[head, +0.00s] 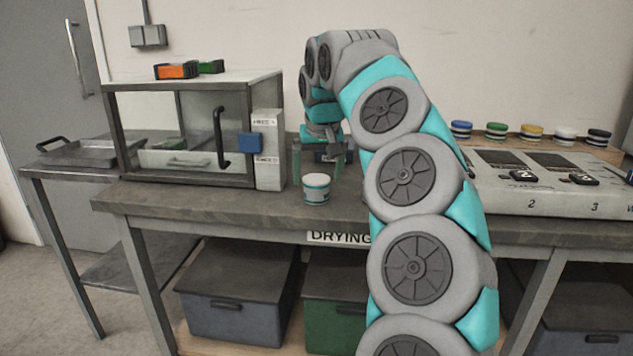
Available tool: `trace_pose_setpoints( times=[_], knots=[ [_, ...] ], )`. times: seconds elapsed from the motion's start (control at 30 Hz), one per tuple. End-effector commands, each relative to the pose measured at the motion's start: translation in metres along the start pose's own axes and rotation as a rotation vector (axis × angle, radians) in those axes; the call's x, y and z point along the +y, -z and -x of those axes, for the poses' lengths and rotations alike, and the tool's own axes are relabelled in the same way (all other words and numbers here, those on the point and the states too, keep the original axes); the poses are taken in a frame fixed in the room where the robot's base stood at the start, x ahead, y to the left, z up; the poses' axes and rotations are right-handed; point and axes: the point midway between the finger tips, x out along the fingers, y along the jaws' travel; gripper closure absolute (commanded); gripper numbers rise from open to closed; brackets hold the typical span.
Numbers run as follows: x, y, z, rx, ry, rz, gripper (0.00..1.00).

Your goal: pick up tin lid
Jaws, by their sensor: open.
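A small white tin (316,192) with a teal band stands upright on the bench near its front edge. Its pale round top (316,180) looks like the tin lid, though I cannot make out a seam. My gripper (319,160) points down behind and above the tin, with its fingers apart. It looks empty and does not visibly touch the tin. My arm hides part of the bench to the right of the tin.
A glass-fronted cabinet (180,78) with a black handle stands left of the tin. A numbered device (545,200) is at right, with several coloured tins on a ledge (515,135) behind. A metal tray (80,153) lies at far left. Bench front left is clear.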

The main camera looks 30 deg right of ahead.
Motion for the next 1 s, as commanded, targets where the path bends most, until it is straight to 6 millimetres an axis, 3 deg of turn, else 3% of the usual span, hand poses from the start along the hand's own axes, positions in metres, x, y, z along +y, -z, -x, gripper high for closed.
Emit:
trace_pose_setpoints(
  times=[0.33, 1.0],
  knots=[
    [-0.0001, -0.0006, -0.0067, -0.002, 0.000, 0.000, 0.02],
    [0.0000, -0.0005, -0.0061, -0.001, 0.000, 0.000, 0.78]
  ],
)
